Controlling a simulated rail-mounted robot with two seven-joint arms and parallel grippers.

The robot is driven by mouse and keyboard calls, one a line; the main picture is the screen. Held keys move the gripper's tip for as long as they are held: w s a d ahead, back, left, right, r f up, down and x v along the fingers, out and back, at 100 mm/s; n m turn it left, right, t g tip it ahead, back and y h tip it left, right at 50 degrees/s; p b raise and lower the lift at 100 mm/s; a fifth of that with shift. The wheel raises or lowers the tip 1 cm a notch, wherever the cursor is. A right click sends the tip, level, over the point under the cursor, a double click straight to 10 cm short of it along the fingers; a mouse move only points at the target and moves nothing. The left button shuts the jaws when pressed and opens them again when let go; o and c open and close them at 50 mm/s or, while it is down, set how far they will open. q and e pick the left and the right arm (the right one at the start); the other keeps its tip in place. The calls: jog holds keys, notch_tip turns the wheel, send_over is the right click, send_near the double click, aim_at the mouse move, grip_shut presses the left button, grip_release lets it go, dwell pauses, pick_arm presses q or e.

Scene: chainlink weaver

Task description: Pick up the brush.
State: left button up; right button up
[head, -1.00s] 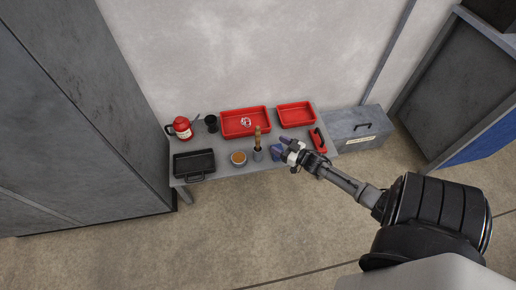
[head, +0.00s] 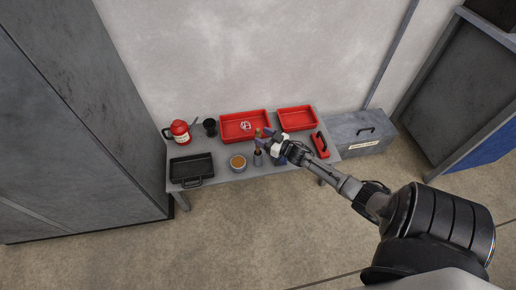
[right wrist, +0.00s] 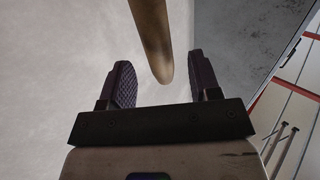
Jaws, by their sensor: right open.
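The brush (head: 258,148) stands handle up in a small grey cup (head: 258,160) near the table's front edge. Its bristle end is hidden in the cup. My right gripper (head: 264,137) is open at the upper part of the handle. In the right wrist view the wooden handle (right wrist: 153,40) comes down from the top, and its rounded end lies between the two open dark fingers (right wrist: 163,85), with a gap visible on both sides. My left gripper is not in view.
On the grey table stand a bowl of orange-brown contents (head: 238,162), a black pan (head: 191,168), a red kettle-like can (head: 178,131), a black cup (head: 210,126), two red trays (head: 230,137) (head: 297,119) and a red-handled tool (head: 320,145). A grey toolbox (head: 350,132) is at the right.

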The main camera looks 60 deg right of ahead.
aim_at(256, 134)
jog(key=w+b, duration=0.2)
jog(key=w, duration=0.1)
jog(key=shift+w+f, duration=0.1)
jog(key=shift+w, duration=0.15)
jog(key=shift+w+d, duration=0.1)
jog(key=shift+w, duration=0.4)
jog(key=shift+c, duration=0.8)
jog(key=c, duration=0.9)
jog(key=shift+o, duration=0.2)
jog(key=shift+r, duration=0.2)
